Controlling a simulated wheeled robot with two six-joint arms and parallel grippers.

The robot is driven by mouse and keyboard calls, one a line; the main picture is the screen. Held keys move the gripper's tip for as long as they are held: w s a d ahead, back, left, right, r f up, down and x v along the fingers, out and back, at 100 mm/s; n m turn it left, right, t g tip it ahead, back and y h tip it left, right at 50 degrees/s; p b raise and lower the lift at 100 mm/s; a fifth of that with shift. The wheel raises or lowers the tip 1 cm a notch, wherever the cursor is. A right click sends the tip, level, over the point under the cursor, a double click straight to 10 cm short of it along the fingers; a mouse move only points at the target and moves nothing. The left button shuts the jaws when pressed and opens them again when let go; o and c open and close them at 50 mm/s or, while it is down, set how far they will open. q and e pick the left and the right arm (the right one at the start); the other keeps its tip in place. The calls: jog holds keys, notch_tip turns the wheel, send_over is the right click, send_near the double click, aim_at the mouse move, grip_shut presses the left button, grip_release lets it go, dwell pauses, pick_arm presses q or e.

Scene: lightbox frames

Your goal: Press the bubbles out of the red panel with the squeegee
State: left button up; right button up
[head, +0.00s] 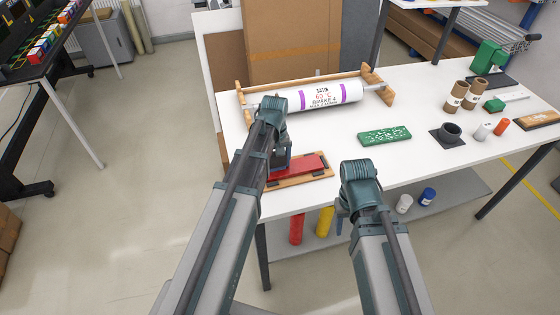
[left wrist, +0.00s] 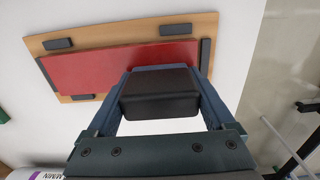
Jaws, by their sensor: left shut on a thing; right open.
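The red panel (head: 308,165) lies on a wooden board (head: 300,181) near the front left of the white table. In the left wrist view the red panel (left wrist: 95,68) is flat on the board (left wrist: 110,32), with dark clips around it. My left gripper (left wrist: 160,72) is shut on a dark block-shaped squeegee (left wrist: 160,97), at the panel's edge in that view. I cannot tell whether the squeegee touches the panel. In the head view my left arm partly hides the panel. I cannot make out any bubbles. My right gripper (head: 341,214) is open and empty at the table's front edge.
A white roll (head: 322,97) rests in a wooden stand behind the panel. Bare table lies between the mat and the panel.

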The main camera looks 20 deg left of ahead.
pick_arm(q)
jog(key=shift+s+a, duration=0.1)
jog(key=shift+a, duration=0.05)
jog(key=shift+s+a, duration=0.45)
jog(key=shift+a, duration=0.3)
jog(key=shift+s+a, duration=0.45)
jog(key=shift+a, duration=0.3)
jog(key=shift+r, duration=0.2)
notch_tip(320, 180, up, 6)
jog(key=p, duration=0.6)
jog(key=shift+f, duration=0.1)
notch_tip(320, 180, up, 3)
jog(key=p, duration=0.3)
